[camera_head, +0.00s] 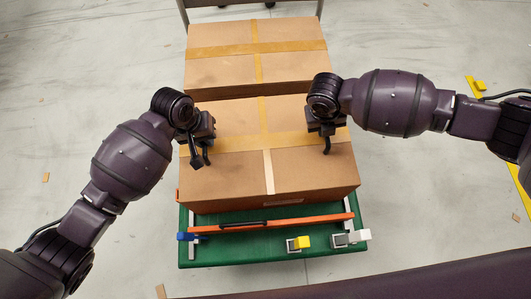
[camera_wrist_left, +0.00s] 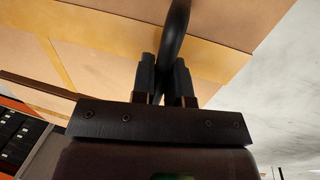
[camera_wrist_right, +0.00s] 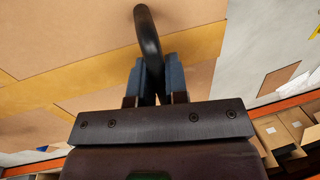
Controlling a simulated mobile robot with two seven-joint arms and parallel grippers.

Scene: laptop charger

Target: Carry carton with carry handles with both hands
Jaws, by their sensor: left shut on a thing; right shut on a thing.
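The carton (camera_head: 230,177) is a brown box with yellow-tan tape and a pale strip on its top, over the front of a green cart (camera_head: 265,249). I cannot tell whether it rests on the cart or is raised. My left gripper (camera_head: 203,152) is at the carton's left side, shut on a black carry handle, seen in the left wrist view (camera_wrist_left: 177,35). My right gripper (camera_head: 326,137) is at the right side, shut on the other black handle, clear in the right wrist view (camera_wrist_right: 148,32). My grippers partly hide both handles.
A second taped carton (camera_head: 225,68) stands directly behind the first. An orange bar (camera_head: 290,222) crosses the cart's front, with a blue clamp (camera_head: 187,237) and yellow block (camera_head: 303,242) near it. Grey floor on both sides is mostly clear. A yellow line (camera_head: 510,165) runs at right.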

